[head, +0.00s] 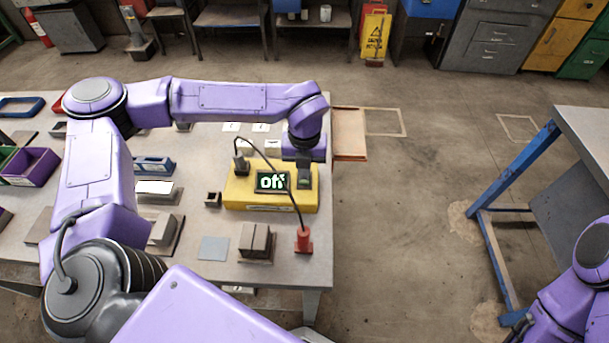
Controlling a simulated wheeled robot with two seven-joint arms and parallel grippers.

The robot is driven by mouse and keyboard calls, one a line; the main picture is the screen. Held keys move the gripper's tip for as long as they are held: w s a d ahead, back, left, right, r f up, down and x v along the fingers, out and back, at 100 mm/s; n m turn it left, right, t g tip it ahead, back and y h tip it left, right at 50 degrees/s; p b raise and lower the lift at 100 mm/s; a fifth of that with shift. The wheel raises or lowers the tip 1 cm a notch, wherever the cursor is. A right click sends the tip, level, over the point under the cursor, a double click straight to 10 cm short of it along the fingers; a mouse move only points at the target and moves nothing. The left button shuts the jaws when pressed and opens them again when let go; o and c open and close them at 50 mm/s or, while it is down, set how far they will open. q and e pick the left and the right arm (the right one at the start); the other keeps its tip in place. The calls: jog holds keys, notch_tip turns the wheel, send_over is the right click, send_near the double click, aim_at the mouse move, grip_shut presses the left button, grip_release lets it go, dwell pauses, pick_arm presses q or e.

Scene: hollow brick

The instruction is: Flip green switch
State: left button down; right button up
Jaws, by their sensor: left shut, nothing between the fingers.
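A yellow box (243,198) stands on the table near its right edge. Its dark display (272,182) shows "off" in glowing pale green letters. My left gripper (304,180) points down over the right part of the box, shut and empty. I cannot make out a green switch; the gripper covers that part of the box. Whether the fingers touch the box cannot be told. My right arm shows at the lower right corner, and its gripper is not in view.
A black cable runs from a dark plug (241,163) on the box across to a red piece (303,240) at the table's right edge. Brown blocks (257,240) and a small dark cube (213,199) stand nearby. A grey square (213,248) lies flat in front.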

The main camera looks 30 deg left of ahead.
pick_arm(q)
jog(key=shift+f+b, duration=0.65)
jog(key=shift+f, duration=0.3)
dwell(0.6)
jog(key=shift+s+r, duration=0.1)
notch_tip(320, 180, up, 7)
jog(key=p, duration=0.6)
dwell(0.3)
